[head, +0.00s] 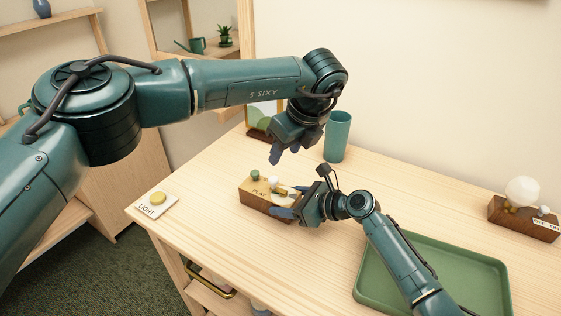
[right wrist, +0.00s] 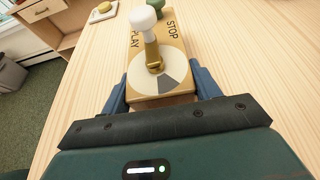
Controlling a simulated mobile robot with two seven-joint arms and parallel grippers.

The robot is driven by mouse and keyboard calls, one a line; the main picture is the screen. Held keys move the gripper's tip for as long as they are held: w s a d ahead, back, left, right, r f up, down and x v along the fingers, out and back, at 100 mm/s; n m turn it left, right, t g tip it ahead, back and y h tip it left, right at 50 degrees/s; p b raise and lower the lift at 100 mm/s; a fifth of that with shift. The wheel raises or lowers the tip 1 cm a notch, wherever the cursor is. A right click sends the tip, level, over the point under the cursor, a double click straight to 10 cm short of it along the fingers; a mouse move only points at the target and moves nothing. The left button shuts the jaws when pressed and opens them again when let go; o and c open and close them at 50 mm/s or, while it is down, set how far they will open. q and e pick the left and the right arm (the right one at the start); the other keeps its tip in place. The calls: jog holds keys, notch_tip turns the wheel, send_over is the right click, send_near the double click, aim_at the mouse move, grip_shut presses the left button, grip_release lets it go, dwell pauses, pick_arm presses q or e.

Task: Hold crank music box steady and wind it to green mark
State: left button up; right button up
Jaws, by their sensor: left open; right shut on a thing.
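The crank music box (head: 255,199) is a wooden block with a tan top lettered PLAY and STOP, standing on the table. Its white-knobbed brass crank (right wrist: 151,46) rises over a round dial (right wrist: 163,84) with pale and grey sectors. The crank arm points toward the far, green-knobbed end. A green knob (right wrist: 153,3) also shows in the head view (head: 255,175). I cannot make out a green mark on the dial. My right gripper (head: 284,204) is shut on the near end of the box, a finger on each side. My left gripper (head: 285,154) is open and empty above the box.
A green tray (head: 488,256) lies at the right, under my right arm. A teal cup (head: 338,137) and a picture frame (head: 262,117) stand behind my left gripper. A LIGHT button plate (head: 155,204) is near the left edge. A wooden switch block (head: 524,222) stands far right.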

dwell(0.3)
jog(key=o, duration=1.3)
